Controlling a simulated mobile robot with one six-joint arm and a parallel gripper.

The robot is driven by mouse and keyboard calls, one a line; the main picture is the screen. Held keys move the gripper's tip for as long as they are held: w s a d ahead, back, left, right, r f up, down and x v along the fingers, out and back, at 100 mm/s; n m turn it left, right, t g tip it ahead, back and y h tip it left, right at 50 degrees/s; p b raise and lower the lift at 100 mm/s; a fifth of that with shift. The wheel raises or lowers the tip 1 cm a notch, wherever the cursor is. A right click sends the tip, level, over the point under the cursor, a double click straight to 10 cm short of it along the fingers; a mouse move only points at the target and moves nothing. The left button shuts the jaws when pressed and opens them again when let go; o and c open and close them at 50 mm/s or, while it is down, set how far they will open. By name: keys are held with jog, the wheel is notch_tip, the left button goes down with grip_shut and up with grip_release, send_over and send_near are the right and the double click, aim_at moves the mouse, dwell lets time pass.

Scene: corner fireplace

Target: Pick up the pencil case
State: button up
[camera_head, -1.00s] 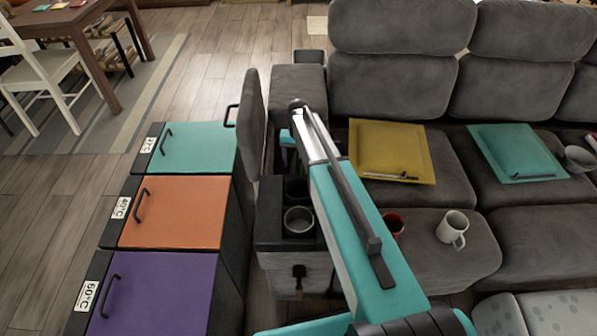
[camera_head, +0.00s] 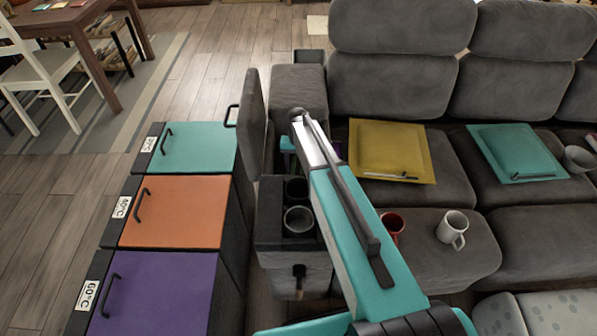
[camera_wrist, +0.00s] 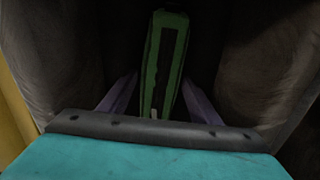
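A long green and dark case (camera_wrist: 165,62), which looks like the pencil case, lies in a dark, narrow space with grey fabric walls in the wrist view. My gripper (camera_wrist: 161,80) is open, with one purple finger on each side of the case's near part. I cannot tell whether the fingers touch it. In the head view my arm reaches down into the open storage space of the sofa's armrest. My arm hides most of the gripper and the case there.
The raised armrest lid (camera_head: 252,122) stands just left of my arm. Cup holders (camera_head: 298,220) with a metal cup are in front of the opening. A red mug (camera_head: 392,224) and a grey mug (camera_head: 452,229) are to the right.

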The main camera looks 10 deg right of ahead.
aim_at(298, 167)
jog(key=c, duration=0.8)
jog(key=shift+r, duration=0.1)
notch_tip(298, 167, up, 10)
dwell(0.6)
